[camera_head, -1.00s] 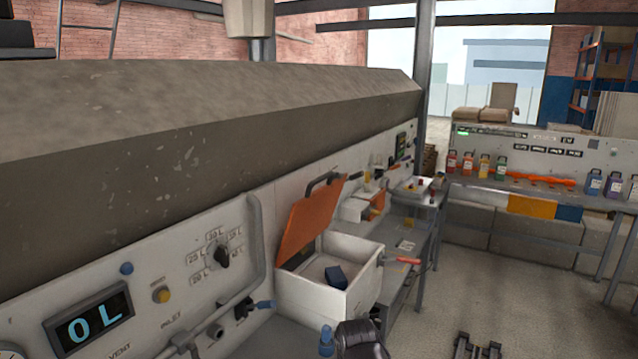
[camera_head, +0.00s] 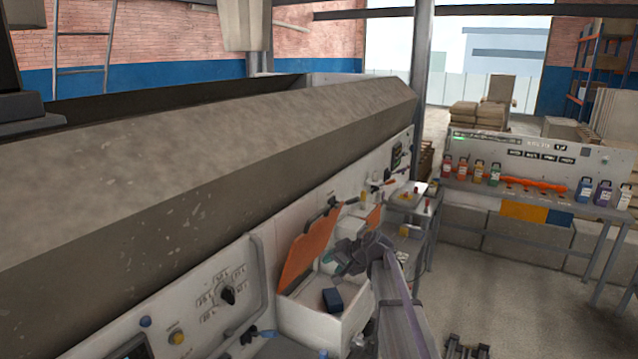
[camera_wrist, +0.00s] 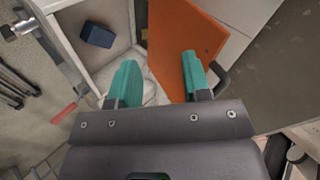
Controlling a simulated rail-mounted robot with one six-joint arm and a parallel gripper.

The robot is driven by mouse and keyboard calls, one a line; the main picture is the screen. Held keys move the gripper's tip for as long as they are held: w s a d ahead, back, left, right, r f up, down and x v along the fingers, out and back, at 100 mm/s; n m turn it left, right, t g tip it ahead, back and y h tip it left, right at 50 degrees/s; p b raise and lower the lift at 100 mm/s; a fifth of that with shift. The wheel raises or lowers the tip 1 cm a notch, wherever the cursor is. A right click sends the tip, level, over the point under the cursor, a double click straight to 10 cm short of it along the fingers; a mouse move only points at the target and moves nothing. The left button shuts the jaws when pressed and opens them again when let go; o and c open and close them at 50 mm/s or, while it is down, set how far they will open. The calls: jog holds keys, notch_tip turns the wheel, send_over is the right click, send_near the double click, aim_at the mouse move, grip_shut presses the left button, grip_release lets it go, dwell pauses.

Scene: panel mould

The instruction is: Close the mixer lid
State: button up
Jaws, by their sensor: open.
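The mixer is an open white box (camera_head: 297,322) below the grey wall in the head view. Its orange lid (camera_head: 307,247) stands raised and tilted on the wall side, with a dark handle (camera_head: 334,204) at its upper edge. A dark blue block (camera_head: 332,299) lies inside the box. My gripper (camera_head: 329,256) is over the box, beside the lid, its fingers partly hard to make out. In the wrist view the gripper (camera_wrist: 159,70) is open, its teal fingers apart. The orange lid (camera_wrist: 182,32) shows between and beyond them, with its handle (camera_wrist: 221,78) beside the right finger. No contact can be confirmed.
In the wrist view, a red grip (camera_wrist: 63,113) sits outside the box wall. A control panel (camera_head: 215,300) with a dial stands left of the mixer. A bench (camera_head: 410,207) with small items lies beyond it. The open floor (camera_head: 510,300) at the right is mostly clear.

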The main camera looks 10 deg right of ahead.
aim_at(320, 215)
jog(key=w+d+r+m+t, duration=0.4)
jog(key=w+r+m+t, duration=0.3)
jog(key=w, duration=0.5)
jog(key=shift+n+g, duration=0.4)
jog(key=shift+g, duration=0.1)
jog(key=b+x, duration=0.1)
jog(key=x, duration=0.2)
jog(key=b+x, duration=0.1)
jog(key=x, duration=0.3)
jog(key=r+b+x, duration=0.1)
jog(key=x, duration=0.2)
jog(key=shift+w+a+f+b, duration=0.1)
jog(key=shift+w+a+b, duration=0.15)
jog(key=shift+a+b, duration=0.1)
jog(key=shift+s+d, duration=0.1)
grip_shut()
